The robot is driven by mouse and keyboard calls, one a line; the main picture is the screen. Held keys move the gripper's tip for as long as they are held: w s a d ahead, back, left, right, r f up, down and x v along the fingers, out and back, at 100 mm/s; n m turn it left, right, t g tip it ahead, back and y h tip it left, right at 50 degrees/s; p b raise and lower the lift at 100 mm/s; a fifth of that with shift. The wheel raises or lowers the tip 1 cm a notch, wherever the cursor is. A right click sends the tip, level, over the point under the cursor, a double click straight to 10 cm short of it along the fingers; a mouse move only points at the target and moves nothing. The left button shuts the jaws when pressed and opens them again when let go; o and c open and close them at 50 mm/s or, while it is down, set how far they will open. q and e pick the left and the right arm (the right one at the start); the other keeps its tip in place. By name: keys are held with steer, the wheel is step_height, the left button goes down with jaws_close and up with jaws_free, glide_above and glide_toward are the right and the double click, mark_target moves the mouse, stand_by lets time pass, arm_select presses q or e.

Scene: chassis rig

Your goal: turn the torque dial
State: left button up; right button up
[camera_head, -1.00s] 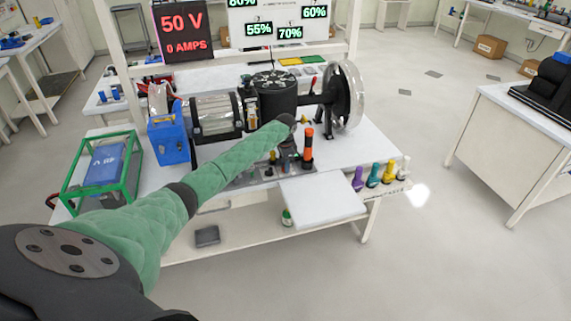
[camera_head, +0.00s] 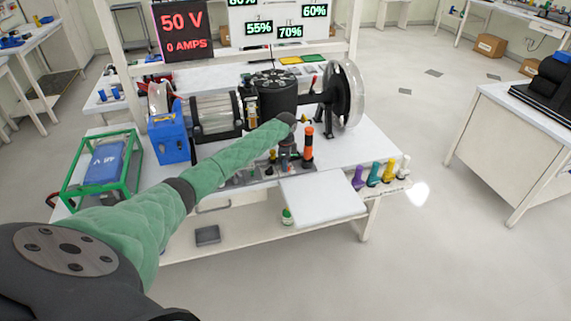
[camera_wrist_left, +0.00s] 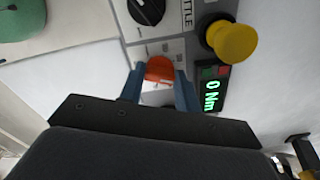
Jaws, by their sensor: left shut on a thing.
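The torque dial is an orange-red knob (camera_wrist_left: 159,68) on a pale panel in the left wrist view, beside a small black display (camera_wrist_left: 210,90) reading 0 Nm in green. My left gripper (camera_wrist_left: 160,80) has its blue fingers on both sides of the knob and is shut on it. In the head view, my green-sleeved left arm reaches to the control panel at the bench's front, and the left gripper (camera_head: 286,160) points down there. The dial is too small and covered to make out in that view. My right gripper is not in view.
A yellow mushroom button (camera_wrist_left: 235,42) and a black throttle knob (camera_wrist_left: 146,10) sit close to the dial. An upright orange-and-black handle (camera_head: 308,148) stands just right of the gripper. The motor rig (camera_head: 215,114) is behind. A screen (camera_head: 183,30) reads 50 V, 0 AMPS.

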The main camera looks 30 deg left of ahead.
arm_select(q)
steer(key=shift+r, duration=0.15)
steer(key=o, duration=0.8)
steer(key=shift+o, duration=0.9)
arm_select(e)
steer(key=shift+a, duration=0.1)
arm_select(q)
steer(key=shift+r+b, duration=1.25)
steer(key=shift+r, duration=2.55)
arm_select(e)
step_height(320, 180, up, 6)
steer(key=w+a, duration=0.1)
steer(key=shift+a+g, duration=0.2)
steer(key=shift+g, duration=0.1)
arm_select(q)
steer(key=shift+f, duration=0.1)
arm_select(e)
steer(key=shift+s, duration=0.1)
